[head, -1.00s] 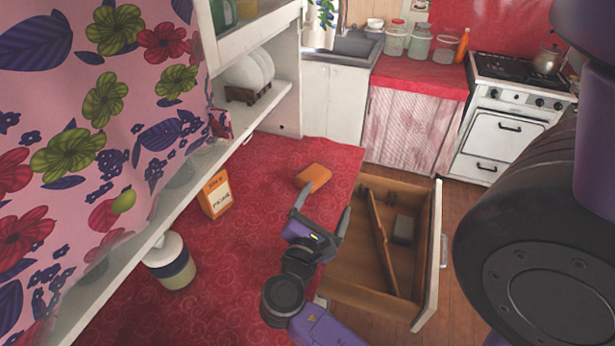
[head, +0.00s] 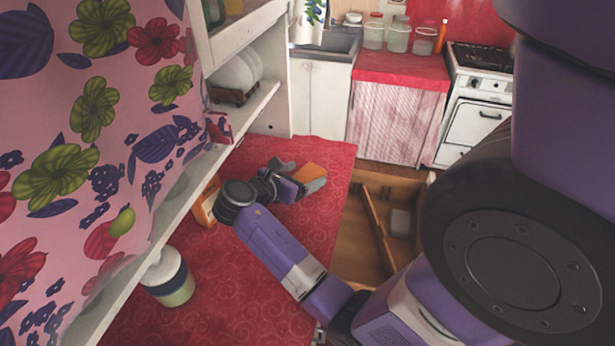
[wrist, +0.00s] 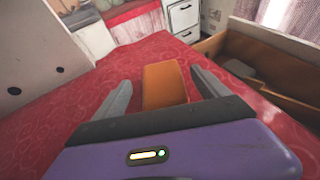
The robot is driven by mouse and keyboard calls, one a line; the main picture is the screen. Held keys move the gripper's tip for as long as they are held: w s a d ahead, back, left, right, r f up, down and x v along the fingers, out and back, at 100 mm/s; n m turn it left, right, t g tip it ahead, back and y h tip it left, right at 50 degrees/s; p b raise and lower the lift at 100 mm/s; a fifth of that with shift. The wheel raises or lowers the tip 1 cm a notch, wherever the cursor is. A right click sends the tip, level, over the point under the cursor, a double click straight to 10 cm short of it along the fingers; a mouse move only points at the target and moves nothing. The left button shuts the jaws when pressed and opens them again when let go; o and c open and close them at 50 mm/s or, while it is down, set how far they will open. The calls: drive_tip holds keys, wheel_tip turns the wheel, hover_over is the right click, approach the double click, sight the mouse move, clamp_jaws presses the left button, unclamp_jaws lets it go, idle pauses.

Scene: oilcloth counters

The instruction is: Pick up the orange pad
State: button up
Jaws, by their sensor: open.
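The orange pad (head: 312,171) lies flat on the red patterned counter (head: 262,270), near its far right edge. In the wrist view the orange pad (wrist: 163,85) sits between the two grey fingers and reaches past their tips. My gripper (head: 300,177) is low over the counter at the pad, with its fingers spread on either side. In the wrist view my gripper (wrist: 160,80) is open, and a strip of red cloth shows between each finger and the pad. The pad's near end is hidden behind the gripper body.
An open wooden drawer (head: 345,250) with a divider and a grey block (head: 400,222) is right of the counter. An orange box (head: 204,205) and a lidded jar (head: 168,278) stand left, beside the shelf with the floral curtain (head: 95,150). The counter's front is clear.

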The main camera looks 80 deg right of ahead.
sight(315, 171)
drive_tip(key=x, duration=0.4)
drive_tip(key=shift+s+p, duration=0.15)
drive_tip(key=shift+p, duration=0.15)
drive_tip(key=shift+c, duration=0.5)
drive_tip(key=shift+r, duration=0.1)
drive_tip(key=c, duration=1.3)
drive_tip(key=shift+c, duration=0.2)
drive_tip(key=shift+r, duration=0.5)
drive_tip(key=shift+s+a+r+b, duration=0.1)
drive_tip(key=shift+s+r+b, duration=0.15)
drive_tip(key=shift+r, duration=0.3)
drive_tip(key=shift+s+r+b, duration=0.1)
drive_tip(key=shift+s+r, duration=0.1)
drive_tip(key=shift+r, duration=0.4)
drive_tip(key=s+a+b, duration=0.1)
drive_tip(key=s, duration=1.6)
drive_tip(key=shift+a, duration=0.4)
